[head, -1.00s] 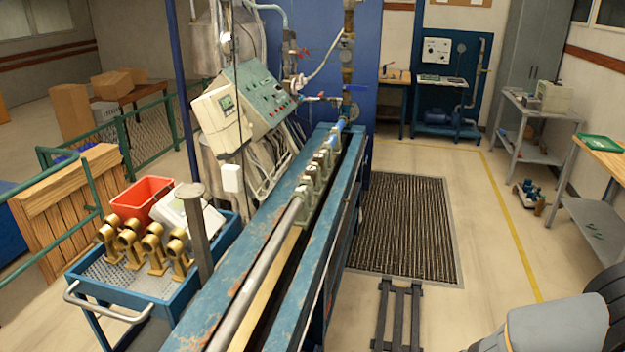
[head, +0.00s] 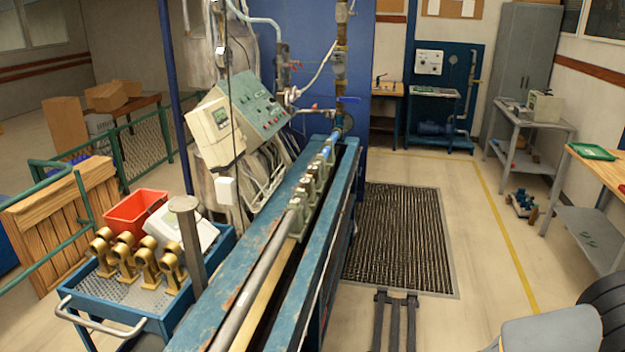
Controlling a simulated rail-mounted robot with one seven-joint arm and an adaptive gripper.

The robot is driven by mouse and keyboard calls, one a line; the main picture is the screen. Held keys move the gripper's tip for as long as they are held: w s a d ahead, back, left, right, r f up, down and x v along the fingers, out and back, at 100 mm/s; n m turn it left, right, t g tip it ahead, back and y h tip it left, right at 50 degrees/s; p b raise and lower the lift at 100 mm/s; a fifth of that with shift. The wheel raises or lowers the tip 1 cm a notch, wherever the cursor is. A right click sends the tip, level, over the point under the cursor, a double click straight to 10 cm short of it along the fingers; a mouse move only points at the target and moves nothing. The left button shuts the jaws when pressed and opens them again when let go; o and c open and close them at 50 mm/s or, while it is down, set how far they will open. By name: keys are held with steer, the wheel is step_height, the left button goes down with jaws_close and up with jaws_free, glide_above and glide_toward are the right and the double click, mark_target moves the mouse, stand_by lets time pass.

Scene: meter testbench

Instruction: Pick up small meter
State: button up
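Several small brass-coloured meters (head: 137,260) stand upright in a row on the mesh top of a blue cart (head: 140,315) at the lower left of the head view. Several grey-green meters (head: 310,195) sit in line on the long blue test bench (head: 225,295) in the middle. Which of these is the small meter, I cannot tell for certain. My gripper is not in view. A grey-blue part, probably mine, shows at the bottom right corner.
A red bin (head: 135,212) and a white box (head: 178,228) are on the cart behind the brass meters. A grey post (head: 187,240) rises between cart and bench. A green railing (head: 80,225) stands left. The floor right of the bench, with a dark grating (head: 400,240), is mostly clear.

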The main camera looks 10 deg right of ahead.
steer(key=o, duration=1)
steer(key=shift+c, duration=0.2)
